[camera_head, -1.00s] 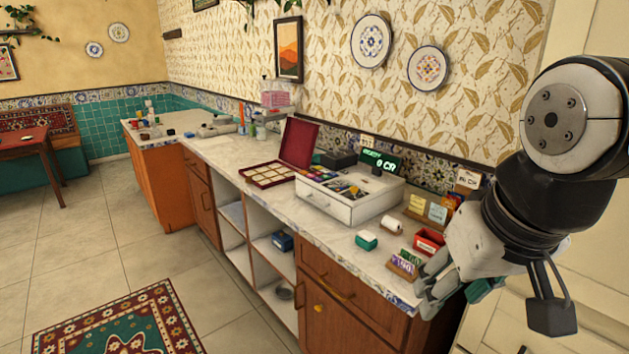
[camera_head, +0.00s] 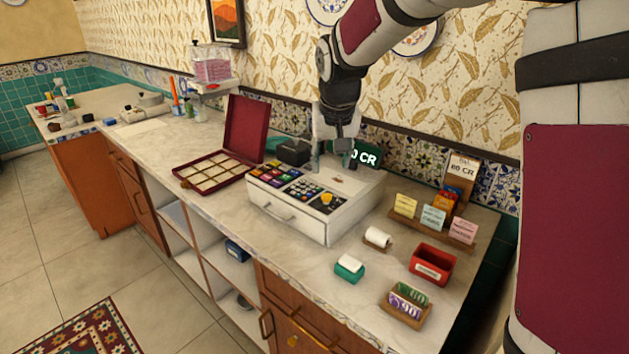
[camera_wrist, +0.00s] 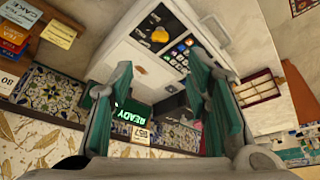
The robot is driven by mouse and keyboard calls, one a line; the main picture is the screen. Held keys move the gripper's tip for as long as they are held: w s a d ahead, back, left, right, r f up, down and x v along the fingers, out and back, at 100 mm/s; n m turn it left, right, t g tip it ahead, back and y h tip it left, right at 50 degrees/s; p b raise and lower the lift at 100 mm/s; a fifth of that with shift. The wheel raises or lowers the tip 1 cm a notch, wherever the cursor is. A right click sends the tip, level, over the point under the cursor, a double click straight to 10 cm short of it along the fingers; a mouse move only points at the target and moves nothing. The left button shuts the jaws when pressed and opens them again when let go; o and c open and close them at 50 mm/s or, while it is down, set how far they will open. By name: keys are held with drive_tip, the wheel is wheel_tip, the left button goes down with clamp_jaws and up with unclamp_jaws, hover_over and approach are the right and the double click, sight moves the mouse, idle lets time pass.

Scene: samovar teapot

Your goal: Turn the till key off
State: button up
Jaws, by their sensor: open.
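The white till (camera_head: 310,231) stands on the counter with its drawer front shut. The yellow piece also shows in the wrist view (camera_wrist: 160,36). The green display (camera_wrist: 132,115) reads READY in the wrist view. My gripper (camera_head: 335,158) is above the back of the till, near the display, pointing down. In the wrist view my gripper (camera_wrist: 160,78) is open and empty, its green-padded fingers apart. The yellow piece lies beyond the fingertips, untouched.
An open red box (camera_head: 246,137) stands left of the till, with a black device (camera_head: 293,152) between. A paper roll (camera_head: 377,238), a red bin (camera_head: 433,264) and a card stand (camera_head: 404,304) are at right. The patterned wall is close behind.

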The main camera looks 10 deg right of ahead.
sight(327, 194)
drive_tip(key=x, duration=1.3)
drive_tip(key=shift+w+f, duration=0.15)
drive_tip(key=shift+f, duration=0.2)
clamp_jaws()
